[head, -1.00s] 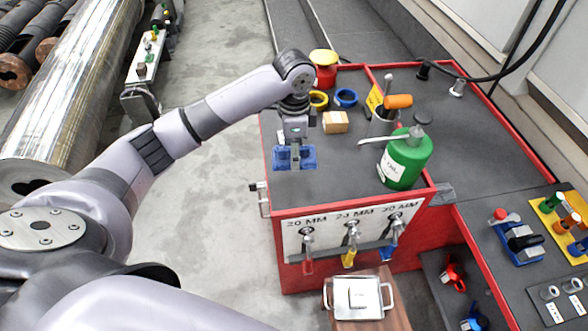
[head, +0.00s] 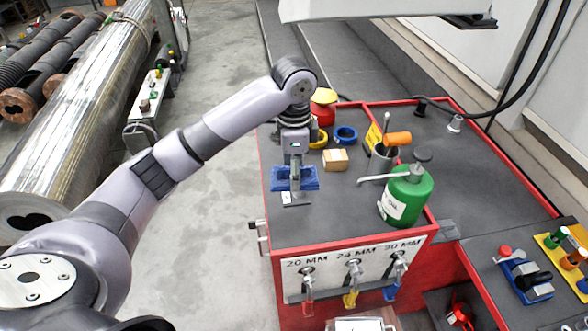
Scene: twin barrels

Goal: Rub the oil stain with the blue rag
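My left gripper (head: 295,181) points down over the dark top of the red-edged workbench (head: 330,215). Its fingers are closed on the blue rag (head: 309,179), which shows on both sides of the fingers. I cannot tell whether the rag touches the bench top. A small pale flat piece (head: 297,199) shows just in front of the rag; I cannot tell what it is. I cannot make out an oil stain; the rag and gripper may cover it. My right gripper is not in view.
Right of the rag stand a green oil can (head: 408,195) with a long spout and a grey cup (head: 385,160) with an orange-handled tool. A wooden block (head: 335,160), blue ring (head: 345,135) and red pot with yellow lid (head: 323,108) are behind.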

